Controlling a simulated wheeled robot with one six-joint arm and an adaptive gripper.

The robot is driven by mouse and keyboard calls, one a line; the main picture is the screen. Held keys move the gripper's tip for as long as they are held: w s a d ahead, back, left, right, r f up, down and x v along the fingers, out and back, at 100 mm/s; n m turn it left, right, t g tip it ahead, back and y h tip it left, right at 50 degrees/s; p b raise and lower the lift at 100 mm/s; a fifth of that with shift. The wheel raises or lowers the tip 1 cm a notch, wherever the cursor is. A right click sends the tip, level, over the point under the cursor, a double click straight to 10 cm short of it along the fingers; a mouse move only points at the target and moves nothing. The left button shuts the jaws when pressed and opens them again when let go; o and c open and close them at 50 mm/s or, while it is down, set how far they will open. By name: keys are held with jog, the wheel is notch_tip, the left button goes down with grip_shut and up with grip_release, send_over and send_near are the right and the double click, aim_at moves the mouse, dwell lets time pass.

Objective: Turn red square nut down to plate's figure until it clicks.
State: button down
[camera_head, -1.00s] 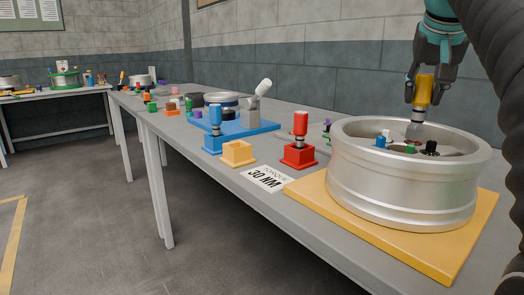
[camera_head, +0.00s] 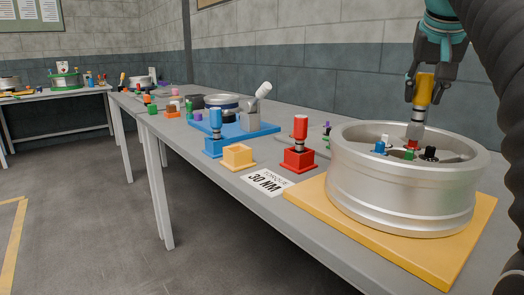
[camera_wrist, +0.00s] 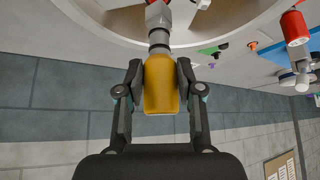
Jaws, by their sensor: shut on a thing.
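My gripper (camera_head: 428,76) is shut on the yellow handle (camera_head: 424,90) of an upright tool. In the wrist view my gripper (camera_wrist: 160,72) has a finger on each side of the yellow handle (camera_wrist: 160,88). The tool's grey socket (camera_head: 416,130) points down into the silver wheel (camera_head: 400,195), near its hub. A small red piece, seemingly the red square nut (camera_head: 412,144), shows just below the socket. I cannot tell whether they touch. Blue, green and black nuts sit around it.
The wheel lies on a yellow board (camera_head: 445,258). Left of it stand a red-handled tool in a red holder (camera_head: 299,158), a blue-handled tool in a blue holder (camera_head: 217,147) and an empty yellow holder (camera_head: 238,157). A blue board (camera_head: 235,130) with parts lies behind them.

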jog(key=shift+r, duration=0.15)
jog(key=shift+w+r, duration=0.1)
jog(key=shift+r, duration=3.3)
